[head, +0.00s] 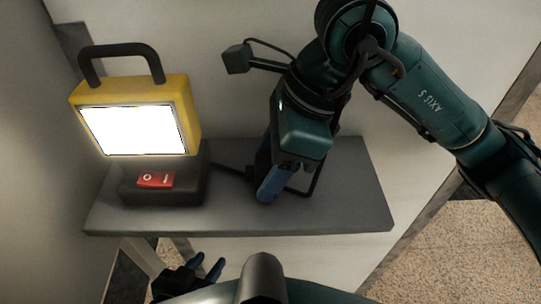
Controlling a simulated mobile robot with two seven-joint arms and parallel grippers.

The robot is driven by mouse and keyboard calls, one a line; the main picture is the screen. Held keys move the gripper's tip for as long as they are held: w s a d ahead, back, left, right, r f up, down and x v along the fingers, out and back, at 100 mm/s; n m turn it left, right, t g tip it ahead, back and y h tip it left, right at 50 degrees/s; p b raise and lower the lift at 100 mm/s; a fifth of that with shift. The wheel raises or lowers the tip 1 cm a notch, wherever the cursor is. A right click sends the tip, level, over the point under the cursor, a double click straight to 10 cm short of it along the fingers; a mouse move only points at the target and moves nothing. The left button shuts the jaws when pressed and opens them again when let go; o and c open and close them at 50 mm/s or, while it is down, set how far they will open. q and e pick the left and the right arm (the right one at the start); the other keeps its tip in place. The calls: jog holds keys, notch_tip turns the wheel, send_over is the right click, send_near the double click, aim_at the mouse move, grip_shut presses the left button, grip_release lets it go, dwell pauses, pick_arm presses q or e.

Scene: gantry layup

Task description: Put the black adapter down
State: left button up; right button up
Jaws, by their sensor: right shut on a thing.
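My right gripper (268,192) reaches down over the grey shelf (345,215) at its middle, with its blue fingers close to the surface. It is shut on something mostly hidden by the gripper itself. I cannot make out the black adapter clearly; a dark cable (232,168) runs from the lamp's base to the gripper, and a dark loop shows at its right. I cannot tell whether the held thing touches the shelf. My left gripper (208,264) is low in front of the shelf, its fingers apart and nothing seen between them.
A lit yellow work lamp (190,110) with a black handle stands on the shelf's left. Before it is a black box (190,188) with a red rocker switch (156,180). The shelf's right part is clear. A pale wall (220,25) stands behind.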

jog(key=shift+f, duration=0.1)
jog(key=shift+f+b, duration=0.15)
jog(key=shift+b, duration=0.15)
jog(key=o, duration=1.1)
